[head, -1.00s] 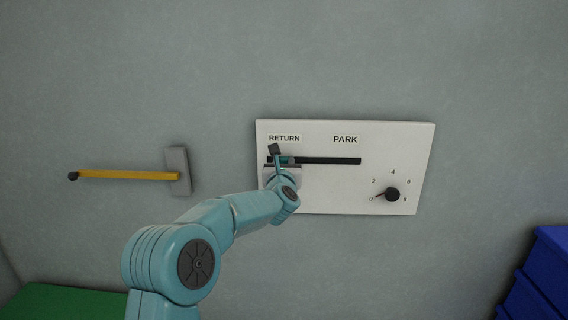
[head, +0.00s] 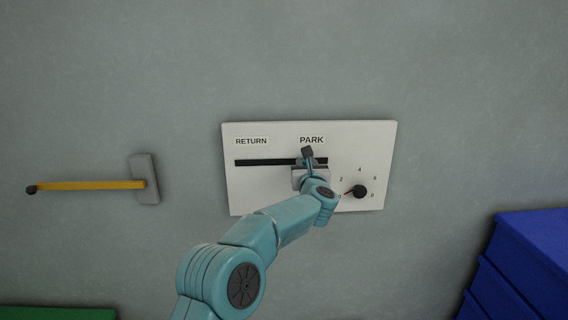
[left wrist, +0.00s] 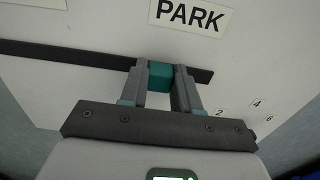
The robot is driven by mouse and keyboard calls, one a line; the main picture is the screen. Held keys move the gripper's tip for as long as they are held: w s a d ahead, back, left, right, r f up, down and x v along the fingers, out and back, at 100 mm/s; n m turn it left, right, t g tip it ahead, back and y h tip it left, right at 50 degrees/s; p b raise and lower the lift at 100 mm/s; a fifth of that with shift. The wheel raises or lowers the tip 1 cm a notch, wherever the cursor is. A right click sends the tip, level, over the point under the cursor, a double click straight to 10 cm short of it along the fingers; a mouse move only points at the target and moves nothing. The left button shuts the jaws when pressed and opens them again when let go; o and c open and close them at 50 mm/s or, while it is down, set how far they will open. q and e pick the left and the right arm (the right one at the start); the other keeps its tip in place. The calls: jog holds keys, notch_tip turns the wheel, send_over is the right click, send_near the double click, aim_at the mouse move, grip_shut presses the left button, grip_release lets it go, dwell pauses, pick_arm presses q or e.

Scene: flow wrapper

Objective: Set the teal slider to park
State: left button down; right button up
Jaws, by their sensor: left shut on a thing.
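The teal slider (left wrist: 161,75) sits in the black slot (left wrist: 75,54) at the slot's right part, below the PARK label (left wrist: 188,14). My left gripper (left wrist: 160,84) is shut on the teal slider, one finger on each side of it. In the head view my left gripper (head: 309,160) is at the slot's right end, under the PARK label, and it mostly hides the slider. The slot (head: 266,162) runs bare to the left, under the RETURN label (head: 251,141). My right gripper is not in view.
The white panel (head: 260,190) also carries a black dial (head: 359,191) with numbers, close to the right of my left gripper. A yellow lever (head: 90,185) is on the wall at the left. Blue boxes (head: 530,250) stand at the lower right.

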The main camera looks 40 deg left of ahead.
pick_arm(q)
jog(key=shift+w+d+r, duration=0.1)
jog(key=shift+w+d, duration=0.55)
jog(key=shift+d, duration=0.3)
jog(key=c, duration=0.9)
grip_release()
jog(key=shift+w, duration=0.1)
jog(key=shift+o, duration=0.5)
jog(key=shift+w+d, duration=0.1)
jog(key=b+v, duration=0.8)
jog(key=v, duration=0.8)
